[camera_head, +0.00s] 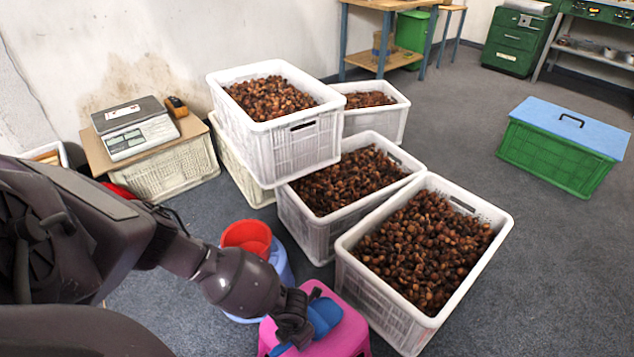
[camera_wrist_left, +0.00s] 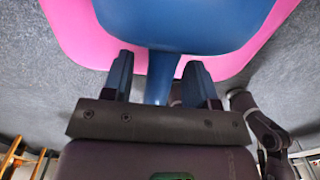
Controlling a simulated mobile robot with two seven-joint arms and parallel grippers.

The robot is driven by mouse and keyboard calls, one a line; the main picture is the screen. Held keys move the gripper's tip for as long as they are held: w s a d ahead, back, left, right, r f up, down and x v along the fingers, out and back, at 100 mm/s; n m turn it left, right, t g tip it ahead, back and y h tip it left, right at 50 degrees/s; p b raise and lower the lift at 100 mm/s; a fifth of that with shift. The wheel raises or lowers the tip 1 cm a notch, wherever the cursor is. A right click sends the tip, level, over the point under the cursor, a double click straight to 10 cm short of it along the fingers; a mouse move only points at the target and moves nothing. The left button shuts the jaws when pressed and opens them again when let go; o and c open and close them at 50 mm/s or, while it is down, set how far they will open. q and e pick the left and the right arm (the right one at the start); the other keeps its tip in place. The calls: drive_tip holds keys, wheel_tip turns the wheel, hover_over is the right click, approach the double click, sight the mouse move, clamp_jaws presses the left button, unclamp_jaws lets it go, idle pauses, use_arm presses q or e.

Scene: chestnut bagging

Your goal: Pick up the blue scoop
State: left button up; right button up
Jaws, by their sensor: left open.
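The blue scoop (camera_head: 324,314) lies on the pink stool (camera_head: 345,336) at the bottom middle of the head view. My left gripper (camera_head: 296,336) is over the stool beside the scoop's bowl and covers part of it. In the left wrist view the scoop's wide bowl (camera_wrist_left: 185,22) is ahead of the fingers. Its narrow handle (camera_wrist_left: 160,78) runs back between the two fingers of my open left gripper (camera_wrist_left: 160,84). I cannot tell whether either finger touches the handle. My right gripper does not show in the head view.
White crates of chestnuts (camera_head: 420,325) stand right of and behind the stool. A red container (camera_head: 247,236) sits in a blue bucket (camera_head: 283,262) behind the gripper. A scale (camera_head: 140,134) stands at the back left. A green crate with a blue lid (camera_head: 560,150) stands right, with free floor around.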

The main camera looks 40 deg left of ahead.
use_arm(q)
clamp_jaws()
drive_tip(key=shift+r, duration=0.1)
